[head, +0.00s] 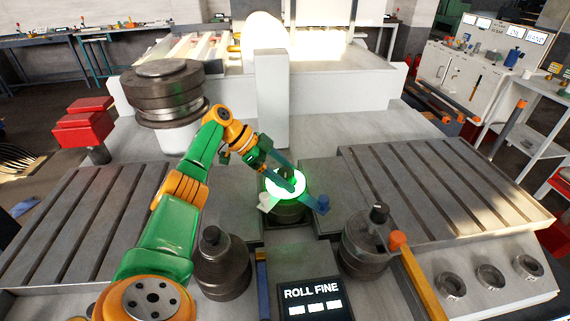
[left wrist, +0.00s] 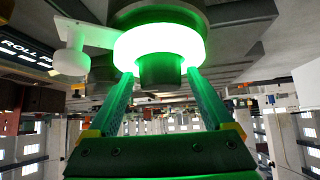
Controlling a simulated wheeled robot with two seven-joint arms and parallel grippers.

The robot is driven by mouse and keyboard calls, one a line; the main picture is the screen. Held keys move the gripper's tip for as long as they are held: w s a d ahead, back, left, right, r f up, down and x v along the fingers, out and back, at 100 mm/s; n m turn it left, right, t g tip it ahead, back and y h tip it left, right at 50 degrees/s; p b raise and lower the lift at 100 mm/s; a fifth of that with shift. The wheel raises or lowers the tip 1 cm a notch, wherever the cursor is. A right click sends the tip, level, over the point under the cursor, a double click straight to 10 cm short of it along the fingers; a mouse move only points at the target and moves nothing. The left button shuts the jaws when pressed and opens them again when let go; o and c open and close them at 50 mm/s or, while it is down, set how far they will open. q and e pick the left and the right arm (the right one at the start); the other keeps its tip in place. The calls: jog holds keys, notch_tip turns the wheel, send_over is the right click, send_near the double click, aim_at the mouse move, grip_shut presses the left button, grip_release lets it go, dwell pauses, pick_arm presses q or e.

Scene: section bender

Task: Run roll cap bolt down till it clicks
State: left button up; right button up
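The roll cap bolt (left wrist: 160,68) shows in the left wrist view as a short dark-green cylinder at the centre of a brightly glowing white-green ring (left wrist: 120,48). In the head view the glowing ring (head: 285,183) sits on the dark middle roll (head: 289,212). My left gripper (left wrist: 160,75) points at the bolt, with one teal finger on each side. A narrow gap shows between each fingertip and the bolt, so the fingers look open around it. In the head view the left gripper (head: 285,178) reaches the ring from the upper left. My right gripper is not in view.
A "ROLL FINE" display (head: 310,298) stands at the front. Dark rolls stand at the front left (head: 221,265) and front right (head: 366,245), near an orange-knobbed lever (head: 411,268). A white post (head: 271,98) rises behind the ring. Slotted tables (head: 440,190) flank the middle.

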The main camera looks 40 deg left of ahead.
pick_arm(q)
jog(key=v, duration=0.6)
jog(key=shift+a+r+b, duration=0.15)
jog(key=shift+r+b, duration=0.1)
jog(key=shift+b, duration=0.15)
jog(key=shift+s+a+r, duration=0.15)
jog(key=shift+s, duration=0.1)
